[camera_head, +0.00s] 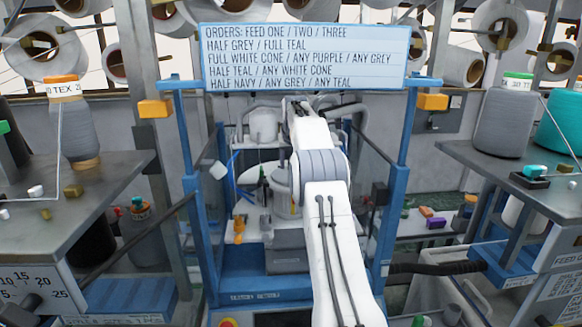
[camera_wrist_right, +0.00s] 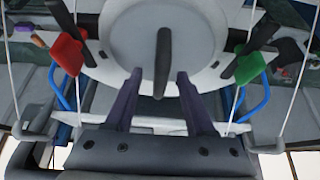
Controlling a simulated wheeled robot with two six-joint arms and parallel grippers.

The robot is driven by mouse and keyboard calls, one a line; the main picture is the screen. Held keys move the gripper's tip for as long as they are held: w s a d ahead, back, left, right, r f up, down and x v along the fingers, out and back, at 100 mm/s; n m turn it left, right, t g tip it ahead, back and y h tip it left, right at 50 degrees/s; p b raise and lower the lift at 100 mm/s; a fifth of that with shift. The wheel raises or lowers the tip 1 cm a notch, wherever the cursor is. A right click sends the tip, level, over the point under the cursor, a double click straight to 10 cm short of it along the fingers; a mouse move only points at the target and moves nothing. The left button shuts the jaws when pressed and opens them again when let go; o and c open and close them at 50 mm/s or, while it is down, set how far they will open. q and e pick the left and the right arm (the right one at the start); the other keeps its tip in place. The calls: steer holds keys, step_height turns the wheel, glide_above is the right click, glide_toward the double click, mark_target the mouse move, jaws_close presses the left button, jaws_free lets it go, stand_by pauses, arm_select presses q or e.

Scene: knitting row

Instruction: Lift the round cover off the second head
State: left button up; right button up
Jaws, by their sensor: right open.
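A round pale cover (camera_wrist_right: 150,30) with a dark upright bar handle (camera_wrist_right: 163,62) fills the upper middle of the right wrist view. My right gripper (camera_wrist_right: 158,82) is open, with its two dark fingers on either side of the handle's lower end. I see no finger touching the handle, and the exact gap in depth is unclear. In the head view my white right arm reaches forward into the blue-framed machine and its fingers cannot be made out. A round pale part (camera_head: 262,174) shows just left of the arm, partly hidden. My left gripper is not in view.
A red part (camera_wrist_right: 68,50) and a green part (camera_wrist_right: 249,64) flank the cover, with thin rods nearby. Blue posts (camera_head: 405,150) and an order sign (camera_head: 303,57) frame the machine. Yarn cones such as a grey one (camera_head: 503,125) stand on side tables.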

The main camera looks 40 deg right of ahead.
steer(key=shift+f, duration=0.15)
jaws_close()
steer(key=shift+w, duration=0.1)
stand_by(1.3)
